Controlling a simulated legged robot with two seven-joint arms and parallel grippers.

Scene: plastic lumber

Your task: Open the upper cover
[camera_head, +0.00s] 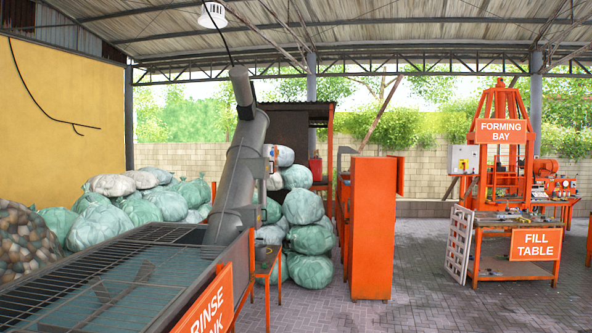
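Neither of my grippers shows in the head view. I cannot tell for certain which part is the upper cover. A tall orange cabinet (372,228) stands upright on the floor at the middle right. A small orange panel (396,175) sticks out at its upper right side. A long grey tank (190,250) with a wire grid over its top fills the lower left. Its orange sign (207,305) reads "RINSE" and is cut off by the frame edge.
A grey inclined tube (240,165) rises from the tank. Green bags (305,207) are stacked behind it. An orange forming bay (500,130) and fill table (515,223) stand at the right, with a white slatted panel (459,243) leaning there. The paved floor (425,290) before them is clear.

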